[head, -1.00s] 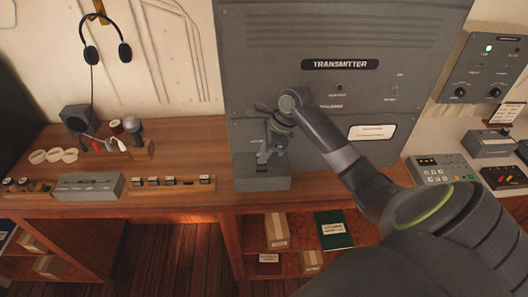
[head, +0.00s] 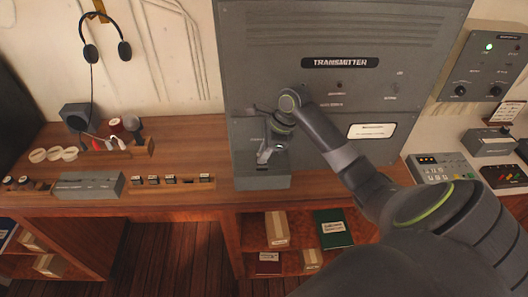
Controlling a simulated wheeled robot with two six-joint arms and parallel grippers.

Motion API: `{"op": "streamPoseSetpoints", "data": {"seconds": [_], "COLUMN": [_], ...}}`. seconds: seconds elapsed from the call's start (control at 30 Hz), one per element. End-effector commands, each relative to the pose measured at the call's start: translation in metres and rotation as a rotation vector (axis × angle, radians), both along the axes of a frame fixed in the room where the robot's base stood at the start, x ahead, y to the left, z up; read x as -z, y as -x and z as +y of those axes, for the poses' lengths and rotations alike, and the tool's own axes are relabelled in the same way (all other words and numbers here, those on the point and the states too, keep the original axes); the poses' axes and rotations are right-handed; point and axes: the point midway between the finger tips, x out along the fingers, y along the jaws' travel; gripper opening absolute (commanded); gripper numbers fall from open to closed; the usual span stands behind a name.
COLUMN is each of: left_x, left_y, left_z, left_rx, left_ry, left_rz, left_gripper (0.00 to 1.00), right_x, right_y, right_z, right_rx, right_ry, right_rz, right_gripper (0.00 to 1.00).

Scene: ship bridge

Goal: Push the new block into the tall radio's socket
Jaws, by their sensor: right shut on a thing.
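The tall grey radio (head: 345,100), labelled TRANSMITTER, stands at the middle of the desk. A grey box-like ledge (head: 262,183) juts out at its lower left. My right gripper (head: 264,156) is at this ledge, pointing down, with its fingers close to the ledge's top. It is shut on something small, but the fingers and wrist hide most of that. The block and the socket cannot be made out clearly here. My left gripper is out of view.
A wooden rack (head: 172,182) with several small blocks lies on the desk left of the radio, beside a grey box (head: 90,185). A headset (head: 105,40) hangs on the wall. A control panel (head: 442,168) sits to the right. Shelves below hold a green book (head: 333,229).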

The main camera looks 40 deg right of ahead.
Motion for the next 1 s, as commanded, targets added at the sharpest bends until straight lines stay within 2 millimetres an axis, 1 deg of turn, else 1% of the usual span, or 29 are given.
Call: {"op": "streamPoseSetpoints", "data": {"seconds": [0.57,1.0], "left_x": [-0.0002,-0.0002], "left_y": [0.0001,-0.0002], "left_z": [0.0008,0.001], "left_rx": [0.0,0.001], "left_ry": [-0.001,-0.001], "left_rz": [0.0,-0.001], "left_gripper": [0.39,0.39], "right_x": [0.0011,0.0075], "right_y": [0.0001,0.0002], "right_z": [0.0001,0.0], "right_rx": [0.0,0.0], "right_ry": [0.0,0.0], "right_rz": [0.0,0.001], "right_gripper": [0.0,0.0]}}
